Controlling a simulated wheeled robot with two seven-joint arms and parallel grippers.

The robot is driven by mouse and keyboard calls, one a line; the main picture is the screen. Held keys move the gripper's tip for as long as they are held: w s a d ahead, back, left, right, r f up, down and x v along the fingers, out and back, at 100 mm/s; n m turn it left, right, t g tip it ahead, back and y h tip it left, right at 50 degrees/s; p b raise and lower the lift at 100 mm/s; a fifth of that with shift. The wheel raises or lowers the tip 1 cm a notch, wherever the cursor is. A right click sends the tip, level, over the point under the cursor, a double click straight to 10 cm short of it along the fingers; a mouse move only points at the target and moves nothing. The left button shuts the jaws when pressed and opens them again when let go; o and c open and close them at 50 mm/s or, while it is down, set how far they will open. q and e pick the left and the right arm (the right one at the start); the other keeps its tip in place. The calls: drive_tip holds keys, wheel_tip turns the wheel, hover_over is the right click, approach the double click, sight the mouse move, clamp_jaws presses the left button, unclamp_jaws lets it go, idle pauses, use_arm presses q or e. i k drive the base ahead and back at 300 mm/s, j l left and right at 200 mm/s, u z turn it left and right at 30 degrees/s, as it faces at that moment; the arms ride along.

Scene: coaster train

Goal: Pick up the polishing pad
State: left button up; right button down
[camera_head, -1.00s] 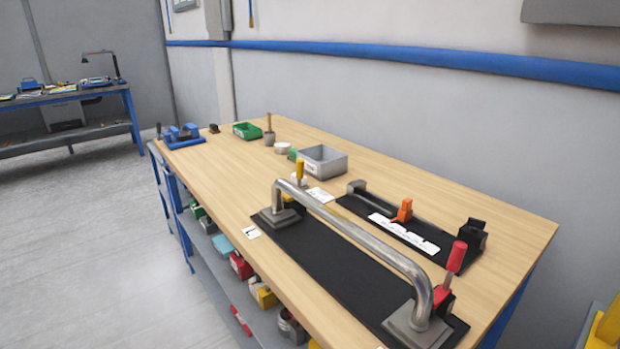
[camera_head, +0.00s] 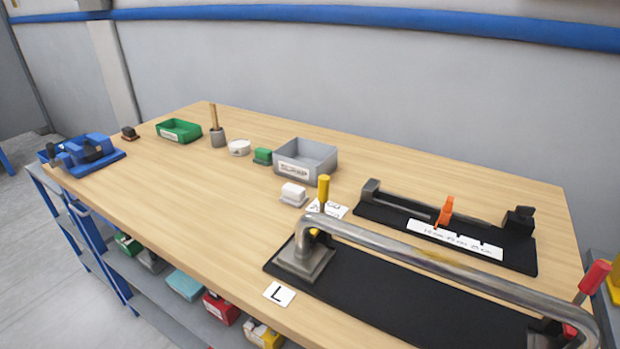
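I cannot tell for sure which item is the polishing pad. The small candidates stand mid-table: a green block (camera_head: 263,156) beside the grey bin, a white block (camera_head: 293,193) in front of that bin, and a round white piece (camera_head: 239,147) left of the green block. A small dark brown block (camera_head: 130,133) sits farther left, near the blue vise-like tool. All rest on the wooden table (camera_head: 180,200). Neither of my grippers is in view.
A grey bin (camera_head: 305,160), a green tray (camera_head: 179,131) and a cup with a wooden handle (camera_head: 217,136) stand toward the back. A blue tool (camera_head: 85,152) is at the left end. A long bent metal rail (camera_head: 420,262) on a black mat fills the front right.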

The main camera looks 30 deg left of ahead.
sight(293, 195)
drive_tip(key=j+z, duration=0.2)
drive_tip(key=j, duration=0.2)
drive_tip(key=k+j+z, duration=0.1)
drive_tip(key=j+z, duration=0.15)
drive_tip(key=j, duration=0.15)
drive_tip(key=k+j+z, duration=0.2)
drive_tip(key=j, duration=0.15)
drive_tip(key=j+z, duration=0.25)
drive_tip(key=j, duration=0.15)
drive_tip(key=k+j+z, duration=0.2)
drive_tip(key=j, duration=0.15)
drive_tip(key=k+j+z, duration=0.25)
drive_tip(key=i+j, duration=0.05)
drive_tip(key=i, duration=0.05)
